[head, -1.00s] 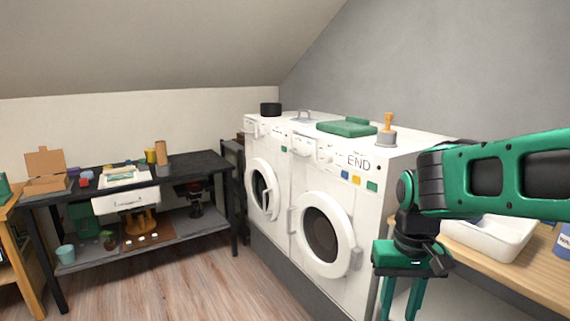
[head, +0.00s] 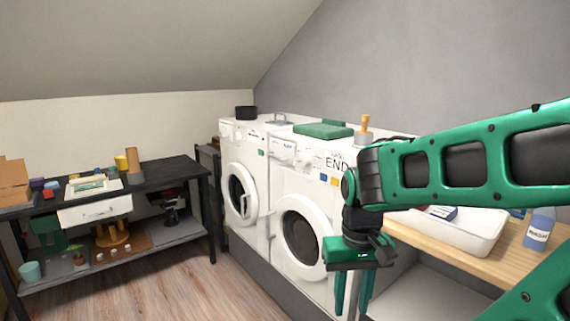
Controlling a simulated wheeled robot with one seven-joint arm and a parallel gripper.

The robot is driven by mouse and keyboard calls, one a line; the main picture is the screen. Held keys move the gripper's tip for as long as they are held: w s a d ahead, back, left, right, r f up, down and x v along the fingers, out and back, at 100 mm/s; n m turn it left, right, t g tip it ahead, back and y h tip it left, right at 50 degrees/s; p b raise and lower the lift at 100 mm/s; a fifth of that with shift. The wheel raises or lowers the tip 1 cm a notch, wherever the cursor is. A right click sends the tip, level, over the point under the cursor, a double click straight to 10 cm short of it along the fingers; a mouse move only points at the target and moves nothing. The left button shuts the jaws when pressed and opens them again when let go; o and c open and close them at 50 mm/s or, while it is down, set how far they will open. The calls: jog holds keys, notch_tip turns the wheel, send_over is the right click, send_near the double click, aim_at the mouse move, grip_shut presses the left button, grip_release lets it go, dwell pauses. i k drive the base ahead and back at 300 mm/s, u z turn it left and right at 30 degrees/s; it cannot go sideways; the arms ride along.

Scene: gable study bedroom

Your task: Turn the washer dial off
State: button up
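Two white front-loading machines stand side by side against the grey wall: a left machine (head: 241,160) and a right machine (head: 285,185). The right machine's panel shows the word END and small coloured squares. A small round dial (head: 303,159) seems to sit on that panel, left of END; its setting is too small to read. Which machine is the washer I cannot tell. My gripper (head: 354,298) points down in front of the right machine's right side, apart from the dial and lower than it.
A green folded cloth (head: 323,130) and an orange-topped dispenser (head: 365,128) are on the right machine. A wooden counter (head: 490,262) at right holds a white tub (head: 462,236) and a blue bottle (head: 539,229). A black workbench (head: 160,180) stands left. Wood floor between is clear.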

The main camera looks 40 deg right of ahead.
aim_at(305, 159)
jog(key=i, duration=0.85)
jog(key=z, duration=0.05)
